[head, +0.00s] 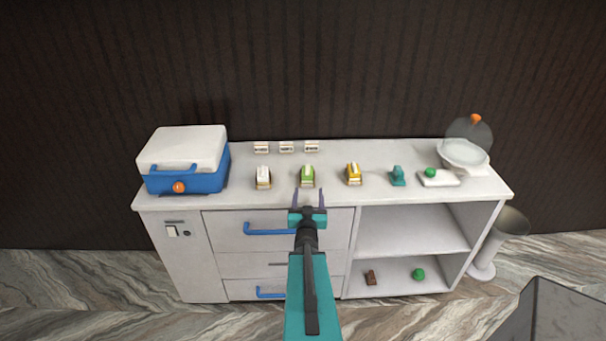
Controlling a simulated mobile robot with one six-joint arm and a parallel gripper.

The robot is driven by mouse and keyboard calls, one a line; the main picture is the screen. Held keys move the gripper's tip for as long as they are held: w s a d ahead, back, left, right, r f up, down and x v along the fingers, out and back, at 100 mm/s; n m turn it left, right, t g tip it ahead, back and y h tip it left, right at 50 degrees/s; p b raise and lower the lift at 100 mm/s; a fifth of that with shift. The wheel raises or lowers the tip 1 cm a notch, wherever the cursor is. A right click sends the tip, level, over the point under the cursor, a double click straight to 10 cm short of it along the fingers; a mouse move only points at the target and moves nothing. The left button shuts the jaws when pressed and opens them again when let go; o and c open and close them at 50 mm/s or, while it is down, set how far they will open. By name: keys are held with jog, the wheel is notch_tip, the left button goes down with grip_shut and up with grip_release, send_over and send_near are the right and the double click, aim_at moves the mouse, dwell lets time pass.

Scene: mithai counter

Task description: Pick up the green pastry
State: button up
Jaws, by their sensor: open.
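Green things show in several places. A round green piece (430,172) sits on a small white slab (440,180) at the right of the counter top. Another round green piece (418,274) lies on the lower open shelf. A green block with a pale top (307,176) stands near the middle of the counter. I cannot tell for sure which one is the pastry. My gripper (310,194) is open and empty, its fingers pointing at the counter just in front of the green block. It looks apart from all the green things.
A white block (263,178), a yellow block (353,174) and a teal object (397,176) stand along the counter (230,200). A blue-and-white box (187,160) is at the left, a clear-lidded dish (463,153) at the right. Small label cards (287,147) stand behind. A brown piece (371,277) lies on the shelf.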

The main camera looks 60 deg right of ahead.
aim_at(308, 178)
jog(key=shift+w, duration=0.2)
jog(key=shift+w+d+b, duration=0.1)
jog(key=shift+d+b, duration=0.05)
jog(key=shift+b, duration=0.15)
jog(key=b+x, duration=0.2)
jog(key=b, duration=0.1)
jog(key=shift+w+d+f, duration=0.1)
jog(key=shift+w+d, duration=0.05)
jog(key=shift+d, duration=0.15)
jog(key=shift+d+b, duration=0.1)
jog(key=shift+b, duration=0.65)
jog(key=d+b, duration=0.1)
jog(key=b, duration=0.3)
jog(key=shift+w+d, duration=0.1)
jog(key=shift+w, duration=0.25)
jog(key=d+b, duration=0.1)
jog(key=b, duration=0.5)
jog(key=shift+w, duration=0.35)
